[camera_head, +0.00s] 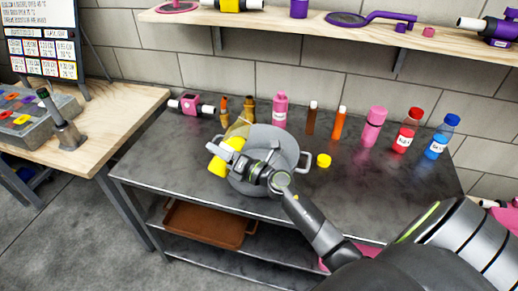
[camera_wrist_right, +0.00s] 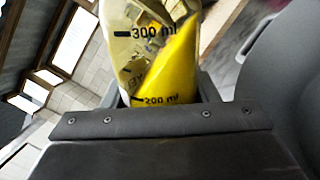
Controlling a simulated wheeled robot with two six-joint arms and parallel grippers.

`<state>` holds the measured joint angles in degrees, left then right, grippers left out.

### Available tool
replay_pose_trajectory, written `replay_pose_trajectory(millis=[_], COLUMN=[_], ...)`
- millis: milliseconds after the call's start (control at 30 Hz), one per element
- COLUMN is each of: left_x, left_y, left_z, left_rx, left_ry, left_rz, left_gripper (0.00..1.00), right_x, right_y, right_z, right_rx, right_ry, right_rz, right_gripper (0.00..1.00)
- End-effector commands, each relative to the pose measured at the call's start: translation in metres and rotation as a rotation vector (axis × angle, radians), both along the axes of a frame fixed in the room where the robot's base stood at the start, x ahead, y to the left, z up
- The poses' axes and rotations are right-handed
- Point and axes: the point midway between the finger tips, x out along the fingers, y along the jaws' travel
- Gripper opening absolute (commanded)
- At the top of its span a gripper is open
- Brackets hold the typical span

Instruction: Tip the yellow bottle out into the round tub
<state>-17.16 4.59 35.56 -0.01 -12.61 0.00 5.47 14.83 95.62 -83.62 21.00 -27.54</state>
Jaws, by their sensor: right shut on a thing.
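The yellow bottle (camera_head: 217,167) is see-through with yellow contents and is held at the left side of the round tub. It also shows in the right wrist view (camera_wrist_right: 172,75), with 200 ml and 300 ml marks and a slanting yellow fill line, so it is tilted. My right gripper (camera_head: 221,151) is shut on it and hides its middle. The round tub (camera_head: 283,138) is grey with two side handles and stands on the dark metal table; my wrist covers part of its inside. I cannot see whether anything is in the tub. My left gripper is not in view.
A yellow cap (camera_head: 324,160) lies right of the tub. Behind stand a pink bottle (camera_head: 281,112), brown and orange tubes, a pink bottle (camera_head: 373,128), a red bottle (camera_head: 407,132) and a blue bottle (camera_head: 441,138). The table's front right is clear.

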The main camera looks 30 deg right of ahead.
Motion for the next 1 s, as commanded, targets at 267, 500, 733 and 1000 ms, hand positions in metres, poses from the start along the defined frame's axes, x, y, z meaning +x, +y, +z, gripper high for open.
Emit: replay_pose_trajectory(millis=[267, 500, 733, 1000], left_x=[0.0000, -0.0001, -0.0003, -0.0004], left_y=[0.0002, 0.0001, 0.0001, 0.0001], left_z=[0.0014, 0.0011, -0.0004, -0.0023], left_rx=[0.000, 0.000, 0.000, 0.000], left_ry=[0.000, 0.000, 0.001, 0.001], left_rz=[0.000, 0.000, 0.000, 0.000], left_gripper=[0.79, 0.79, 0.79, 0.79], right_x=[-0.0008, -0.0014, -0.0018, -0.0024], right_y=[0.0025, 0.0045, 0.0058, 0.0073], right_z=[0.0007, -0.0007, -0.0031, -0.0060], right_rx=[0.036, 0.067, 0.096, 0.131], right_ry=[0.011, 0.020, 0.030, 0.042], right_rz=[0.000, 0.000, -0.001, 0.000], right_gripper=[0.22, 0.22, 0.22, 0.22])
